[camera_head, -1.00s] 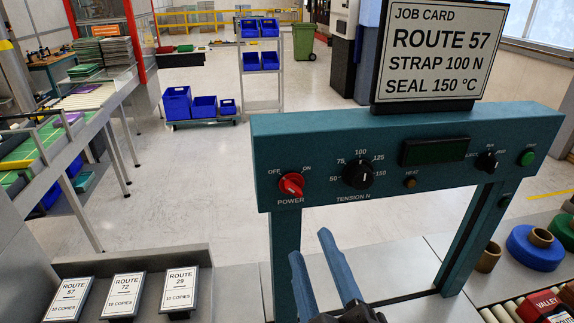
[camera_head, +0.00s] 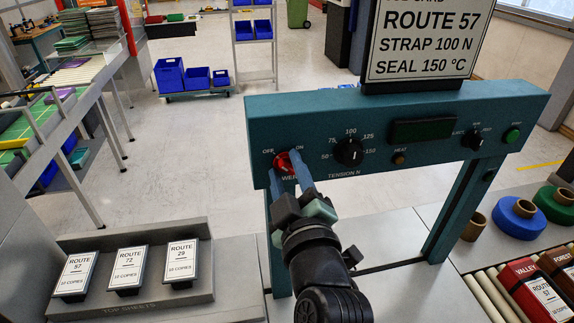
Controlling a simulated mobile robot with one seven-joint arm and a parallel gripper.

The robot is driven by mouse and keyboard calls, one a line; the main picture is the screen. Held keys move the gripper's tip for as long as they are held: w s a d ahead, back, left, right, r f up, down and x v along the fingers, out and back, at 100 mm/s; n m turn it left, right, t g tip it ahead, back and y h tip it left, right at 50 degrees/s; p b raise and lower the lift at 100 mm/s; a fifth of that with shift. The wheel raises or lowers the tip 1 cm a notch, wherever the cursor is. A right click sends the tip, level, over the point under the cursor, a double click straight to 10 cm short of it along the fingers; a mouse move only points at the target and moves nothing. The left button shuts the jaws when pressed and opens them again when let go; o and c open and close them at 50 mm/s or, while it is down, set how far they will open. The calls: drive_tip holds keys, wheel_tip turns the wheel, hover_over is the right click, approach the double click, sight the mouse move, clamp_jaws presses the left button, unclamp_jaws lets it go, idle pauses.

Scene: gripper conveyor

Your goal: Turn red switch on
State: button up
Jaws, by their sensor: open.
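The red power switch (camera_head: 283,161) is a round knob at the left end of the teal control panel, with OFF marked to its upper left and ON to its upper right. My gripper (camera_head: 287,164) is open, with its two blue fingers reaching up to the knob, one on each side of it. I cannot tell whether the fingers touch it. The fingers partly hide the knob and the POWER label, and its pointer setting cannot be read clearly. The teal panel (camera_head: 430,104) stands on two legs, and its display (camera_head: 422,130) is dark.
A black tension dial (camera_head: 348,151) sits right of the switch, with a heat lamp, a selector knob and a green start button (camera_head: 512,135) further right. A job card (camera_head: 425,42) stands on top. Route cards (camera_head: 128,270) lie at lower left. Tape rolls (camera_head: 519,217) are at right.

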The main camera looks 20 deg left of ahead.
clamp_jaws()
idle(0.5)
drive_tip(key=m, duration=0.4)
drive_tip(key=shift+m+b, duration=0.3)
drive_tip(key=shift+b, duration=0.05)
drive_tip(key=m, duration=0.4)
drive_tip(key=shift+w+d+m, duration=0.1)
drive_tip(key=shift+d+m, duration=0.05)
drive_tip(key=shift+m, duration=0.15)
drive_tip(key=m+p, duration=0.1)
drive_tip(key=m, duration=0.2)
drive_tip(key=shift+r+m, duration=0.1)
drive_tip(key=shift+m, duration=0.2)
drive_tip(key=shift+w+d+m+p, duration=0.1)
drive_tip(key=shift+m+p, duration=1.1)
drive_tip(key=shift+m, duration=1.4)
drive_tip(key=shift+f, duration=0.2)
